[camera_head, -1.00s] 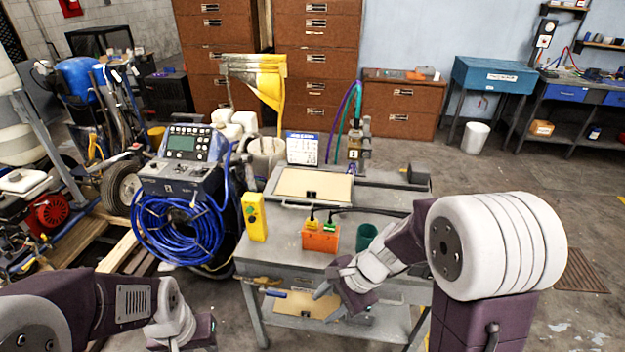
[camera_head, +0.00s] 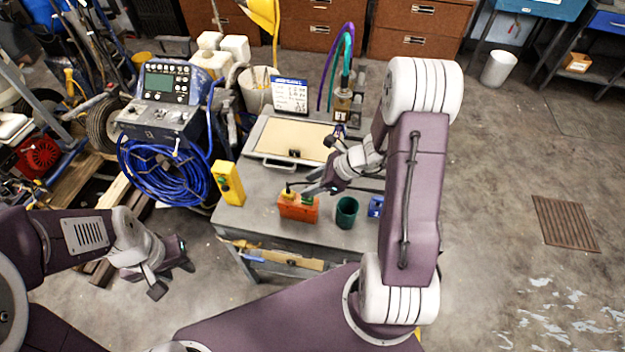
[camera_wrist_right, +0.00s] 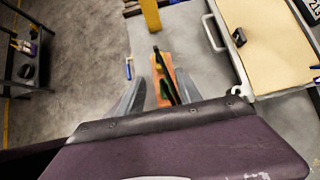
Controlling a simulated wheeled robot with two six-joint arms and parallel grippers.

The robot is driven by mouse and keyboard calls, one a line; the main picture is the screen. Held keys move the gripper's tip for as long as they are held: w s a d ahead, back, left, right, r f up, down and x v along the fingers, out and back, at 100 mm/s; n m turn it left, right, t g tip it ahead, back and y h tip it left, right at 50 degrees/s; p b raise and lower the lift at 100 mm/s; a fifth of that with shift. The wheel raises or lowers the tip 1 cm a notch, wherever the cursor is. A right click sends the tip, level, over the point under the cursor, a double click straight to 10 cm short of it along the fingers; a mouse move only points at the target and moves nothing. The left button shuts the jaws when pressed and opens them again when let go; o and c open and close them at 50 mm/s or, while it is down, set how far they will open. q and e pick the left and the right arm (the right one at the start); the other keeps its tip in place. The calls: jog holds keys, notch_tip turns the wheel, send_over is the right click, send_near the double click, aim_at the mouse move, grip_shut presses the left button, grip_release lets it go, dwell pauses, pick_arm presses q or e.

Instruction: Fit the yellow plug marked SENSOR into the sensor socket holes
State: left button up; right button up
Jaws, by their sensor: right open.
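An orange block (camera_head: 298,209) stands on the grey cart top. A small yellow plug (camera_head: 289,195) and a green plug (camera_head: 307,199) sit on its top, with black cables behind. I cannot read any marking or make out the sensor socket holes. My right gripper (camera_head: 314,189) is open and empty, above the block's right side, close to the green plug. In the right wrist view the orange block (camera_wrist_right: 160,70) and a dark green part show between my open fingers (camera_wrist_right: 158,90). My left gripper (camera_head: 172,277) is open and empty, left of the cart and away from it.
On the cart stand a yellow handheld box (camera_head: 228,184) left of the block and a dark green cup (camera_head: 346,212) right of it. Behind lies a tan-topped tray (camera_head: 270,137). A control unit with coiled blue hose (camera_head: 165,172) stands left.

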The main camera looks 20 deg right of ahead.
aim_at(293, 193)
jog(key=b+x, duration=0.5)
jog(key=x, duration=0.3)
jog(key=shift+d+f, duration=0.1)
jog(key=shift+d, duration=0.1)
jog(key=shift+b+x, duration=0.7)
jog(key=shift+x, duration=0.1)
jog(key=shift+a, duration=0.1)
grip_shut()
